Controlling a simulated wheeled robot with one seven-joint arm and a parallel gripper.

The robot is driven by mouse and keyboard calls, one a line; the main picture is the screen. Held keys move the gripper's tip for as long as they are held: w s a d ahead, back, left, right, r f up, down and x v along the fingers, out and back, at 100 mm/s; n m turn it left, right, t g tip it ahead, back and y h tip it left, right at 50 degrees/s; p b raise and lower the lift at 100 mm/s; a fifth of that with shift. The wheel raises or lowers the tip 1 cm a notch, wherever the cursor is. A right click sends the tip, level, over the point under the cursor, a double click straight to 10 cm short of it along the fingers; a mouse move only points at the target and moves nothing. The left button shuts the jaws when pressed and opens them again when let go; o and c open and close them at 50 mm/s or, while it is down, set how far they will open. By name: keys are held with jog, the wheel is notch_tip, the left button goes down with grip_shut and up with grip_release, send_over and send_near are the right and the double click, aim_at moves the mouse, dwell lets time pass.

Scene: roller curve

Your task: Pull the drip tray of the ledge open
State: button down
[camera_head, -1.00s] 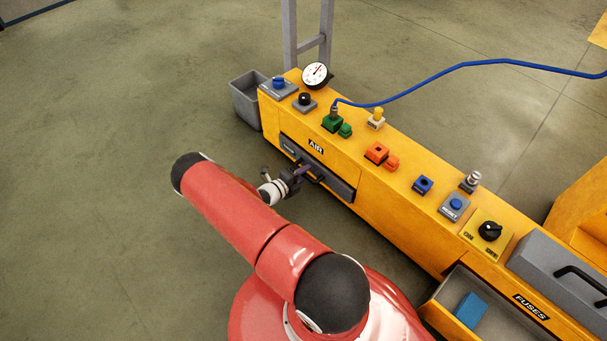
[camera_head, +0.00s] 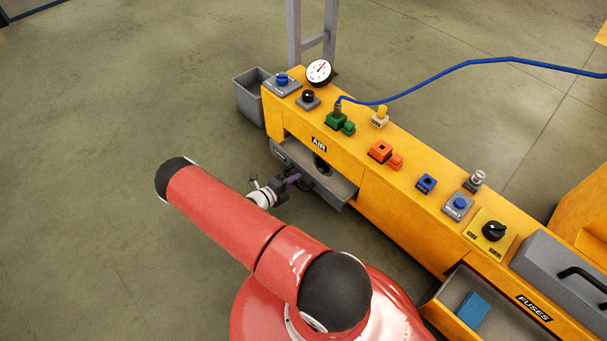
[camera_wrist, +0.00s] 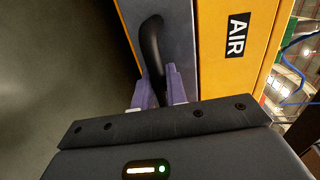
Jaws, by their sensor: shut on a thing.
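The grey drip tray (camera_head: 338,189) stands partly pulled out of the front of the yellow ledge (camera_head: 375,172), below the AIR label. A round dark thing (camera_head: 321,165) shows inside it. My gripper (camera_head: 296,181) is at the tray's front, shut on its dark bar handle. In the wrist view the purple fingers (camera_wrist: 158,88) close around the black curved handle (camera_wrist: 151,45), with the tray's grey front (camera_wrist: 178,40) behind it. My fingers partly hide the lower part of the handle.
A fuses drawer (camera_head: 455,290) with a blue block (camera_head: 473,309) stands open at the lower right. A grey bin (camera_head: 250,92) stands at the ledge's far left end. Buttons, a gauge (camera_head: 319,72) and a blue hose (camera_head: 440,77) are on top. The floor left of the ledge is clear.

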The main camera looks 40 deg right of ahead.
jog(key=f+b+v, duration=0.1)
jog(key=f+v, duration=0.1)
jog(key=v, duration=0.8)
jog(key=shift+a, duration=0.25)
jog(key=shift+s, duration=0.15)
jog(key=c, duration=1.5)
grip_release()
jog(key=v, duration=0.7)
jog(key=shift+a, duration=0.4)
